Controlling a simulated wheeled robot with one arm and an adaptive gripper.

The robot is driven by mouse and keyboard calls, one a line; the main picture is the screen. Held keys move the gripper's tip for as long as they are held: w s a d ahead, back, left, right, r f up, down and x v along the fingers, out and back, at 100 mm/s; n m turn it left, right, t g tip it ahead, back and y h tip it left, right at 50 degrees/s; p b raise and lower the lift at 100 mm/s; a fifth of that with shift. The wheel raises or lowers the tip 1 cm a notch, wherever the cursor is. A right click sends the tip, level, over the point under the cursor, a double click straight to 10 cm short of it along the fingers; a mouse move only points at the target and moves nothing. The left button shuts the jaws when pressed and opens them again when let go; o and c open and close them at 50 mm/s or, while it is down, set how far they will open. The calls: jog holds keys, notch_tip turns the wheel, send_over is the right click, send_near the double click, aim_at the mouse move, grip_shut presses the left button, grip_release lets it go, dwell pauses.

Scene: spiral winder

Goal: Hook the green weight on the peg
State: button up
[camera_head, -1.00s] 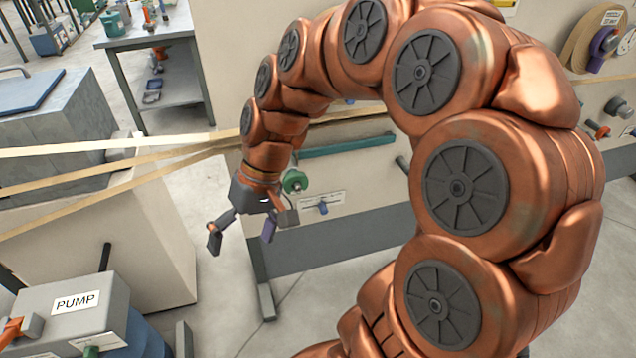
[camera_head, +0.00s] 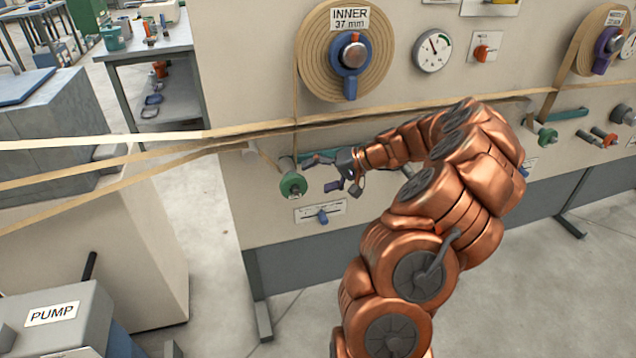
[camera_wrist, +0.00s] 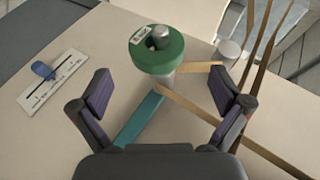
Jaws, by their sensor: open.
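A round green weight (camera_head: 292,185) sits at the front of the beige machine panel, near the left end of a teal bar (camera_head: 335,152). In the wrist view the green weight (camera_wrist: 172,62) has a grey knob and a small label on its face, with a pale shaft behind it; I cannot tell whether that shaft is the peg. My gripper (camera_head: 326,175) is just right of the weight, open and empty. In the wrist view its dark fingers (camera_wrist: 163,90) are spread wide, with the weight beyond and between them, apart from both. The teal bar (camera_wrist: 139,121) runs below.
Tan tape strands (camera_head: 225,143) cross the panel just above the weight. A tape roll marked INNER (camera_head: 318,55) is above. A slider plate (camera_head: 320,211) is below the weight. Another green weight (camera_head: 547,137) is farther right. A PUMP box (camera_head: 52,318) stands at lower left.

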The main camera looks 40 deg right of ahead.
aim_at(302, 183)
jog(key=shift+d+f, duration=0.15)
jog(key=shift+f, duration=0.05)
jog(key=shift+p+x, duration=0.35)
jog(key=shift+x, duration=3.45)
jog(key=c, duration=1.8)
